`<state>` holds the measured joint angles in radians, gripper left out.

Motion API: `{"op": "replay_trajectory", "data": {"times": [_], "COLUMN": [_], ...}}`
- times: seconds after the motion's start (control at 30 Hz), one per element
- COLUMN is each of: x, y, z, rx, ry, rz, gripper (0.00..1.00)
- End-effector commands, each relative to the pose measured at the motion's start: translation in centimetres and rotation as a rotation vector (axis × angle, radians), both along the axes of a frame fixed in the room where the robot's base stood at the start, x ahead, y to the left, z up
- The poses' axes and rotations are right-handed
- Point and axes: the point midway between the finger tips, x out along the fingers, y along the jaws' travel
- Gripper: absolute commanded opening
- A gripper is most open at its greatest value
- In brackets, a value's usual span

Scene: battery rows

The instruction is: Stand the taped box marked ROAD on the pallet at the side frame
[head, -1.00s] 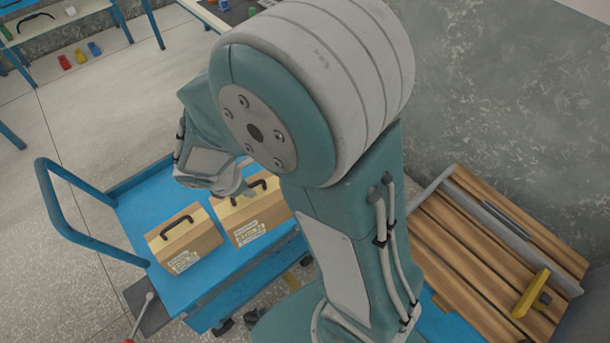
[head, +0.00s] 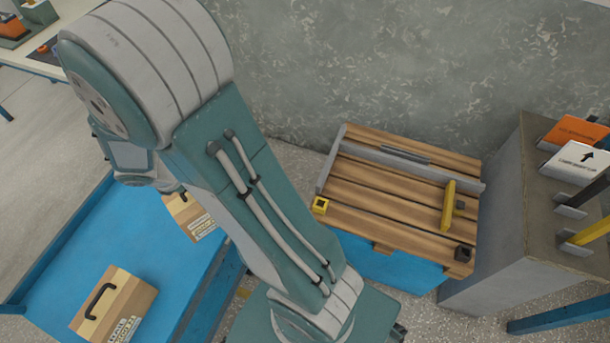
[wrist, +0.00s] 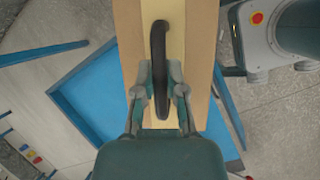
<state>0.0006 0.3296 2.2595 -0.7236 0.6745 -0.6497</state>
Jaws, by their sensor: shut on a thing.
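My gripper (wrist: 160,85) is shut on the black handle (wrist: 158,42) of a tan box (wrist: 190,55) with a lighter tape strip, seen in the wrist view. In the head view this box (head: 182,209) shows beside my arm, partly hidden by it, with a pale label too small to read surely. It appears raised over the blue cart. The wooden slatted pallet (head: 375,190) lies to the right against the wall. Grey metal rails (head: 410,170) run along its back and left side. A yellow clamp-like piece (head: 448,205) stands on its right part.
A second tan box (head: 115,300) with a handle and label stands on the blue cart (head: 60,265). A grey cabinet (head: 510,230) stands right. The pallet's middle slats are clear.

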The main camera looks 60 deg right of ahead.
Motion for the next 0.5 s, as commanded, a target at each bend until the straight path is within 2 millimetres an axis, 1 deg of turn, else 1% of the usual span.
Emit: {"op": "replay_trajectory", "data": {"times": [0.03,0.27,0.5], "x": [0.0,-0.5,-1.6], "y": [-1.1,-5.4,-9.8], "z": [-0.1,-0.9,-1.8], "rx": [-0.001,-0.001,-0.002], "ry": [-0.001,-0.002,0.000], "rz": [-0.027,-0.133,-0.244], "gripper": [0.00,0.00,0.00]}}
